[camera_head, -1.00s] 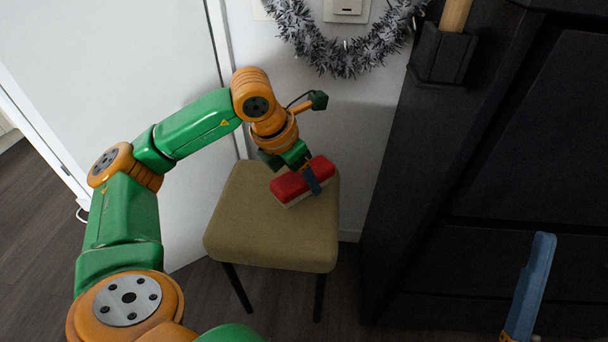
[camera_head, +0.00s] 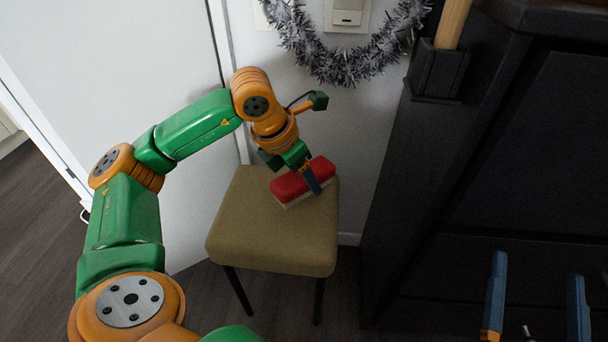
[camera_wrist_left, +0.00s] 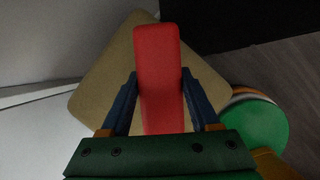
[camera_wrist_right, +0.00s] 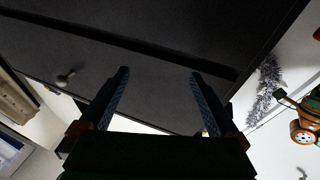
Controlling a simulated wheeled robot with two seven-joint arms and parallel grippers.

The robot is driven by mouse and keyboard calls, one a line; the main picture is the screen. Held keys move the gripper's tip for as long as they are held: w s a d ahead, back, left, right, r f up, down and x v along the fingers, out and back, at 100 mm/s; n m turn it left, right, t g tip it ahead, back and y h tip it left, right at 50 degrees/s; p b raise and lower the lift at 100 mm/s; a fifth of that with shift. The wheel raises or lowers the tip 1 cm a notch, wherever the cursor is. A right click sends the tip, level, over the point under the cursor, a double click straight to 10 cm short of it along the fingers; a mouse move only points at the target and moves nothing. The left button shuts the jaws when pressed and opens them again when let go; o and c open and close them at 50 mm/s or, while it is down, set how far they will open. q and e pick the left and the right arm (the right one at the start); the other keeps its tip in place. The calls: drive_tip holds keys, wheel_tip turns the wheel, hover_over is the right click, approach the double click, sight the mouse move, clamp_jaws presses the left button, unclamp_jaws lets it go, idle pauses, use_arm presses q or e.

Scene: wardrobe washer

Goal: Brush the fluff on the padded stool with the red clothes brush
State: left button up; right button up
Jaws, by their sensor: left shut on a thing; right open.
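The red clothes brush (camera_head: 304,179) has a red back and a pale bristle side facing down. My left gripper (camera_head: 308,178) is shut on it, with a finger on each side, as the left wrist view (camera_wrist_left: 158,85) also shows. The brush is over the back right part of the olive padded stool (camera_head: 265,235); I cannot tell whether its bristles touch the seat. I can make out no fluff on the seat; any under the brush is hidden. My right gripper (camera_head: 537,295) is open and empty at the lower right, in front of the dark furniture.
A black wardrobe or cabinet (camera_head: 540,150) stands right of the stool. A holder (camera_head: 438,70) with a wooden handle is on its side. Tinsel (camera_head: 345,65) hangs on the wall behind. A white door (camera_head: 120,60) is at the left. The front of the seat is clear.

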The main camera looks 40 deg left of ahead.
use_arm(q)
drive_tip(key=shift+r, duration=0.25)
drive_tip(key=shift+r+p, duration=0.25)
drive_tip(key=shift+p, duration=0.15)
drive_tip(key=shift+r+p, duration=0.4)
drive_tip(key=shift+r, duration=0.05)
drive_tip(key=shift+r+p, duration=0.35)
drive_tip(key=shift+r, duration=0.1)
drive_tip(key=shift+r+p, duration=0.35)
use_arm(e)
drive_tip(key=s+d+f+g+h, duration=0.1)
drive_tip(key=s+d+f+g, duration=0.1)
drive_tip(key=f+g, duration=0.4)
drive_tip(key=s+d+f+m+g+h, duration=0.1)
drive_tip(key=s+f+g, duration=0.3)
drive_tip(key=f, duration=0.9)
drive_tip(key=shift+s+d+g+h, duration=0.15)
drive_tip(key=shift+d+g+h, duration=0.7)
drive_tip(key=shift+g, duration=0.25)
use_arm(q)
drive_tip(key=o, duration=0.8)
drive_tip(key=c, duration=0.9)
